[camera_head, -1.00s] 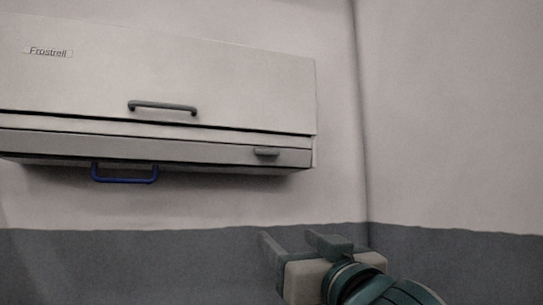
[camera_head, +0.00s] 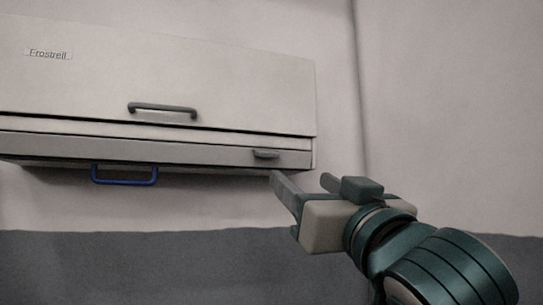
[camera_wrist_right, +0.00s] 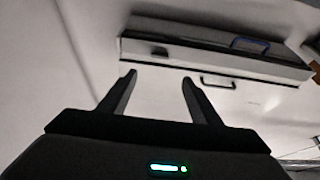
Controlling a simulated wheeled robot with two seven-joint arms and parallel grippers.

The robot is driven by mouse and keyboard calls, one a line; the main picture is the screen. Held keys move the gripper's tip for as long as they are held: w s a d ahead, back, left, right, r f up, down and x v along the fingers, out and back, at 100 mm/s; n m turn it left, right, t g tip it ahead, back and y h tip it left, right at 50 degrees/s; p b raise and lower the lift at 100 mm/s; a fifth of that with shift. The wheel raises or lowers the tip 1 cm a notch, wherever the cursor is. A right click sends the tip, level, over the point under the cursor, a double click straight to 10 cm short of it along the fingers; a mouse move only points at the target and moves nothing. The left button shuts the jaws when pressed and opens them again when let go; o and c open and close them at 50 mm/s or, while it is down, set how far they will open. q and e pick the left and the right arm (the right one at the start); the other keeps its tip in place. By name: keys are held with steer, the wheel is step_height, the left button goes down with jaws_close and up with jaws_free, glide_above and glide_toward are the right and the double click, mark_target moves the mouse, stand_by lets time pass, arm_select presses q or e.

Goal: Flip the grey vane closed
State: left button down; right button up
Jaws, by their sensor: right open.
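A white wall unit marked Frostrell (camera_head: 200,75) hangs at the upper left in the head view. How far the vane stands open I cannot tell. In the right wrist view the unit appears inverted, with the vane (camera_wrist_right: 205,56) and tab (camera_wrist_right: 160,51) at the top. My right gripper (camera_head: 303,180) is open and empty, below and right of the tab, apart from it. Its fingers (camera_wrist_right: 158,79) point toward the unit. My left gripper is not in view.
A dark handle (camera_head: 162,109) sits on the unit's front panel. A blue handle (camera_head: 124,175) hangs under the unit, left of the tab. The wall (camera_head: 440,120) to the right is bare, and a room corner runs vertically beside the unit.

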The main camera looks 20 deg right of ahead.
steer(key=p, duration=1.1)
glide_toward(269, 156)
steer(key=x, duration=0.7)
steer(key=shift+r, duration=0.2)
steer(key=shift+w+r, duration=0.15)
steer(key=shift+w, duration=0.55)
steer(key=c, duration=1)
